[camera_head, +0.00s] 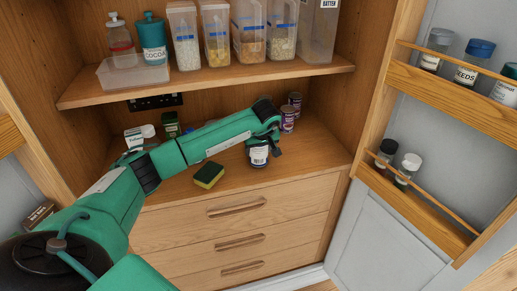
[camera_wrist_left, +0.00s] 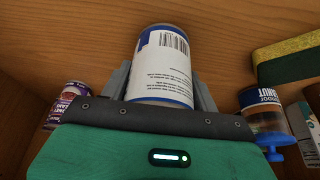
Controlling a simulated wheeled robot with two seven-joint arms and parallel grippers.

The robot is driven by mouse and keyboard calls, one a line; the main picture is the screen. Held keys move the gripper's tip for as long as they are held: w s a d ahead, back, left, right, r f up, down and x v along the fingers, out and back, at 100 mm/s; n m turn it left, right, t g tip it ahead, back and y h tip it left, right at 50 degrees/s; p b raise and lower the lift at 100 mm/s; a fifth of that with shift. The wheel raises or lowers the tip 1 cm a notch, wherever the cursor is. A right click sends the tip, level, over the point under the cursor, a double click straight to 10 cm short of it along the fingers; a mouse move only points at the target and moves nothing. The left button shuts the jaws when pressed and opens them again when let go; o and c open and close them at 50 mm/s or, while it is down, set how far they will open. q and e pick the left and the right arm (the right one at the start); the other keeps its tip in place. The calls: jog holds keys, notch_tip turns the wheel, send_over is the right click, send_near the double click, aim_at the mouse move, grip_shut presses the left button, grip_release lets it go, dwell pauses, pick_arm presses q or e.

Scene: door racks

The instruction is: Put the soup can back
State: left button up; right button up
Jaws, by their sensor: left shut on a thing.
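The soup can (camera_head: 259,156) is a short can with a white and dark label, near the front of the cupboard counter. In the left wrist view the can (camera_wrist_left: 162,68) shows a white label with a barcode and blue bands. My left gripper (camera_head: 264,147) is shut on it, with one finger on each side. The can looks upright; I cannot tell if its base touches the counter. My right gripper is not in view.
Purple-labelled cans (camera_head: 288,118) stand behind on the counter (camera_head: 320,146). A yellow-green sponge (camera_head: 209,175) lies to the left. A white container (camera_head: 138,136) and a green jar (camera_head: 170,125) stand further back. The upper shelf (camera_head: 215,80) overhangs. The door racks (camera_head: 450,94) hold jars.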

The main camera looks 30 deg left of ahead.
pick_arm(q)
jog(key=shift+f, duration=0.55)
jog(key=o, duration=1.2)
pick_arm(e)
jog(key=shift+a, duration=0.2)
